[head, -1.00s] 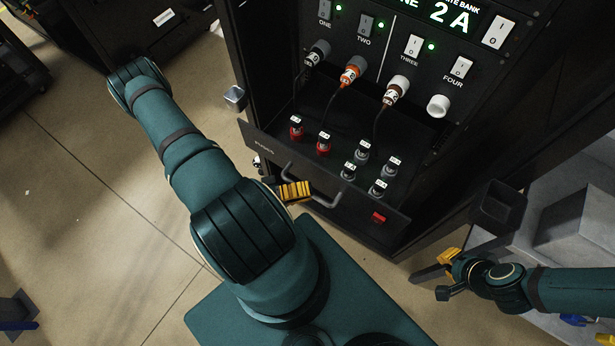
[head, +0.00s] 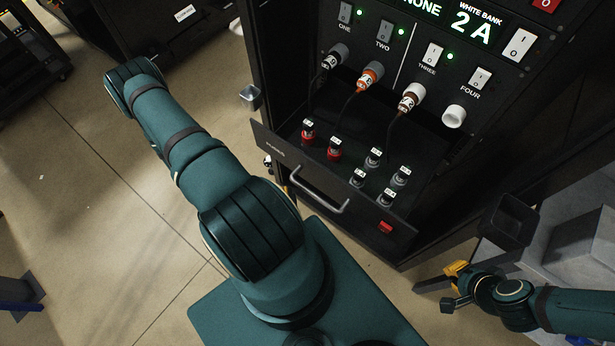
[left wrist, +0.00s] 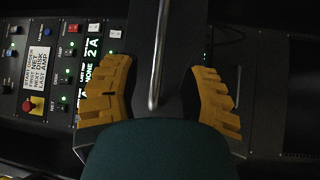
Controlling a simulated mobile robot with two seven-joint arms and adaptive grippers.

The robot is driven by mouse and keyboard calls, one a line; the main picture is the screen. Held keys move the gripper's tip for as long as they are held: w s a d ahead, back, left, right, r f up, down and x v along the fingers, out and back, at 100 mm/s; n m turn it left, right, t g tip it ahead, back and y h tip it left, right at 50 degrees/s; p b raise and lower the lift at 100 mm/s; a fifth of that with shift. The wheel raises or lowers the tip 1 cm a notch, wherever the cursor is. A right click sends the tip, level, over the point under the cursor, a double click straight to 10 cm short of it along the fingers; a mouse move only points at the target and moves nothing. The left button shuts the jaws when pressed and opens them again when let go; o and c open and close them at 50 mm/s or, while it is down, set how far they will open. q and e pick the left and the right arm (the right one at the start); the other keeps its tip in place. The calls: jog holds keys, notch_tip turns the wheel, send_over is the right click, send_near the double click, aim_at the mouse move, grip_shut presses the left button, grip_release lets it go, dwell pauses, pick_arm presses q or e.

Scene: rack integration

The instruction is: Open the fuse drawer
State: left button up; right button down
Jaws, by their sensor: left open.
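The fuse drawer (head: 282,151) stands pulled out from the black cabinet, with red and grey fuses upright in it. Its grey bar handle (head: 318,207) is clear of any finger in the head view. In the left wrist view the handle (left wrist: 158,60) shows as a bar between the yellow fingers of my left gripper (left wrist: 161,92), which is open and apart from it.
Above the drawer, the panel has switches, green lights, a "2 A" display (head: 473,28) and plugs with cables running down behind the fuses. A black bin (head: 508,222) and grey block (head: 580,240) stand at right. The floor at left is mostly clear.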

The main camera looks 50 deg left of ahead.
pick_arm(q)
jog(key=shift+v, duration=2.45)
